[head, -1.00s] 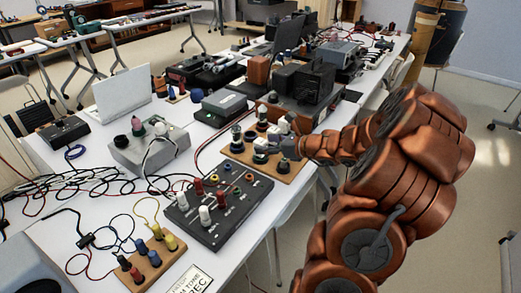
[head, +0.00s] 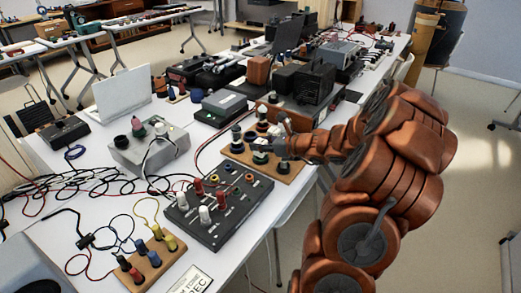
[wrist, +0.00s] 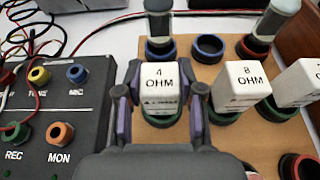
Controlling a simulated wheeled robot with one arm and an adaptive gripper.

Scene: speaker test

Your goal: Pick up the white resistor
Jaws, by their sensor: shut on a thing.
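A white resistor block marked "4 OHM" (wrist: 160,76) stands upright between the two fingers of my gripper (wrist: 160,104) in the wrist view. The fingers are shut on its left and right sides. Its lower end is over a green ring (wrist: 164,121) on the tan wooden board (wrist: 205,140); I cannot tell whether it still sits in the ring. A second white resistor, marked "8 OHM" (wrist: 243,85), stands to the right, and a third white block (wrist: 303,80) is partly cut off. In the head view my gripper (head: 281,148) is over the board, and the held block is hard to make out.
A black panel with coloured sockets (wrist: 55,110) lies just left of the board. Bottle-like posts (wrist: 159,22) (wrist: 272,20) stand behind the blocks. A brown box with dark units (head: 298,112) is beyond the board. Cables (head: 95,190) clutter the table's left side.

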